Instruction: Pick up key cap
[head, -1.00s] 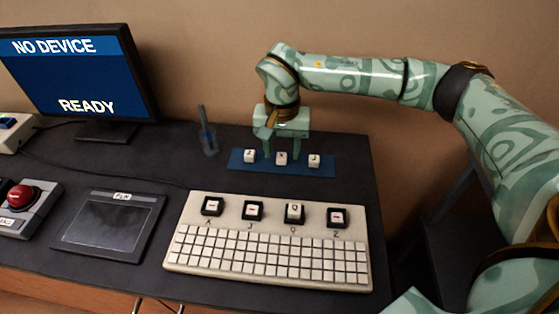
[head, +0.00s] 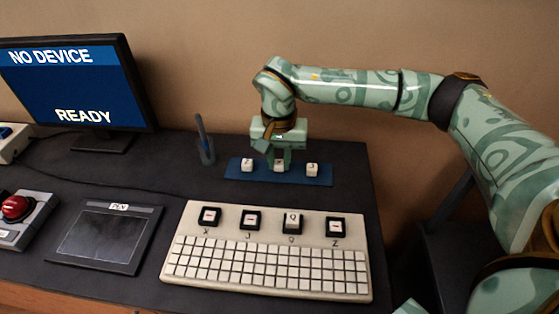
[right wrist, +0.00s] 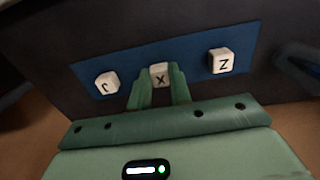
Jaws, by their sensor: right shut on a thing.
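The white X key cap (right wrist: 160,75) stands in the middle of a row of three on a blue mat (head: 290,181). My right gripper (head: 280,162) reaches down from above with its fingers closed on the X cap's two sides; the wrist view shows both fingers (right wrist: 160,86) against it. The cap appears to be at mat level; I see no clear gap under it. The J cap (right wrist: 107,83) and the Z cap (right wrist: 222,61) stand free on either side. In the head view the Z cap (head: 247,165) is left and the J cap (head: 312,170) right. My left gripper is out of view.
A cream keyboard (head: 180,262) lies in front, with black sockets along its top and a Q cap (head: 292,220) in one. A pen holder (head: 206,153), a tablet (head: 103,235), a red button (head: 16,208) and a monitor (head: 75,85) are to the left.

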